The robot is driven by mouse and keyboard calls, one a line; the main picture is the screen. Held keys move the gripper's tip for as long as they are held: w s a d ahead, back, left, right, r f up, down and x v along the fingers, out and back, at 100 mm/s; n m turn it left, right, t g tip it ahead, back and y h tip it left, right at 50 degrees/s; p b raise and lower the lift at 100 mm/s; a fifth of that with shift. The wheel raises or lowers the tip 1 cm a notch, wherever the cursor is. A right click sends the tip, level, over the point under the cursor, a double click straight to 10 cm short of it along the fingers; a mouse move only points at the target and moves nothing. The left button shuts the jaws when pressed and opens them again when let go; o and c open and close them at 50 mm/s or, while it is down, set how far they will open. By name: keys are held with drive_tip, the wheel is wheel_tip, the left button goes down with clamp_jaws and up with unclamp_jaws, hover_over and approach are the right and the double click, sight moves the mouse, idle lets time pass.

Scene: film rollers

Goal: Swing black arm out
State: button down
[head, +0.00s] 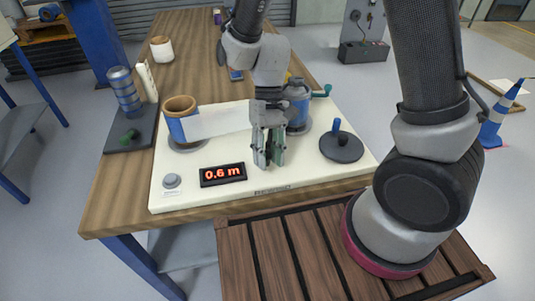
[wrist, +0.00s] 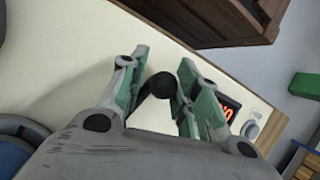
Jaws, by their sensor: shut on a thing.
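The black arm's round knob (wrist: 162,86) shows between my fingers in the wrist view, with a short dark piece below it. My gripper (head: 268,150) (wrist: 160,98) has green-padded fingers and is shut on this black arm, low over the front middle of the cream machine plate (head: 290,185). In the head view my gripper hides the arm. A whitish film strip (head: 220,121) runs from the blue-wrapped roll (head: 180,118) on the left toward the blue roller (head: 297,100) behind my gripper. Where the strip meets the arm is hidden.
A display reading 0.6 m (head: 222,174) and a grey knob (head: 171,181) sit at the plate's front left. A dark disc with a blue handle (head: 341,147) stands right of my gripper. A black stand with a striped roll (head: 124,92) is at left. A slatted wooden surface (head: 310,255) lies in front.

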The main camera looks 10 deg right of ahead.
drive_tip(key=shift+a+n, duration=0.1)
drive_tip(key=shift+n, duration=0.4)
drive_tip(key=shift+h, duration=0.3)
drive_tip(key=shift+d+n+h, duration=0.5)
drive_tip(key=shift+d+n, duration=0.35)
drive_tip(key=shift+n, duration=0.45)
drive_tip(key=shift+w+d+n+h, duration=0.1)
drive_tip(key=shift+d+n+h, duration=0.75)
drive_tip(key=shift+n, duration=0.65)
drive_tip(key=shift+d+n, duration=0.25)
drive_tip(key=shift+n, duration=0.05)
drive_tip(key=shift+w, duration=0.1)
drive_tip(key=c, duration=1.2)
unclamp_jaws()
drive_tip(key=shift+r, duration=0.1)
